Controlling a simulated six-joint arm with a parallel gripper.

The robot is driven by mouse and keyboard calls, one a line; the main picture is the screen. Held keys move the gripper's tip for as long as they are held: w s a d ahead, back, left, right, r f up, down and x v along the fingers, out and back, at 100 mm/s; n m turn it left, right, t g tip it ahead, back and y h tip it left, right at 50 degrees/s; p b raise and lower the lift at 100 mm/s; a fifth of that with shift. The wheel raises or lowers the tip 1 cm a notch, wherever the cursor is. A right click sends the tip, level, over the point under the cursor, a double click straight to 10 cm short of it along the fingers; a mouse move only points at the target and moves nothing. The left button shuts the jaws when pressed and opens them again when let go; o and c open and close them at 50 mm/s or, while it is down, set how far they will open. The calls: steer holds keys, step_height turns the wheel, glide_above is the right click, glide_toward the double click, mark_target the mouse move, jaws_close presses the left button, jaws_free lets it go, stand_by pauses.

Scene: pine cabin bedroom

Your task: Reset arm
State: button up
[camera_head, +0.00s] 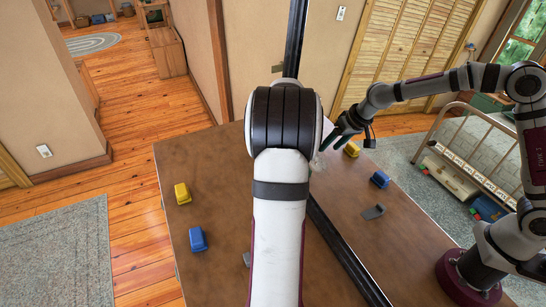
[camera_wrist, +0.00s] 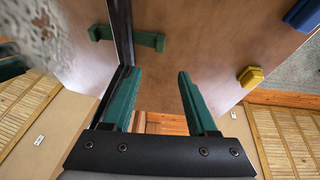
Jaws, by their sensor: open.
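My gripper (camera_wrist: 158,72) has two dark green fingers, apart with nothing between them in the wrist view. It is above the brown table (camera_head: 225,170), clear of the blocks. In the head view my arm covers the gripper itself; what looks like its mirror reflection shows at the right, with the jaws raised over the tabletop. A yellow block (camera_head: 182,193) and a blue block (camera_head: 197,238) sit near the table's left edge. The yellow block (camera_wrist: 250,77) and part of the blue block (camera_wrist: 303,14) also show in the wrist view.
A dark-framed upright panel, apparently a mirror (camera_head: 420,205), stands along the table's right side and repeats blocks and arm. A small grey piece (camera_head: 246,258) is partly hidden by my arm. A green piece (camera_wrist: 150,41) lies by the frame.

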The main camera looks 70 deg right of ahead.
steer(key=w+a+r+n+y, duration=0.1)
steer(key=w+a+r, duration=0.2)
steer(key=w+a, duration=0.35)
steer(key=w+a+r+y, duration=0.1)
steer(key=w+a+r, duration=0.2)
steer(key=a, duration=0.6)
steer(key=w+a+r+n+y, duration=0.1)
steer(key=a+r+y, duration=0.1)
steer(key=a, duration=1.4)
steer(key=s+a+g, duration=0.1)
steer(key=s+a, duration=0.6)
steer(key=a, duration=0.3)
steer(key=s+a+f+n+g+y, duration=0.1)
steer(key=s+a+g, duration=0.1)
steer(key=s+a, duration=0.6)
steer(key=shift+a, duration=1.1)
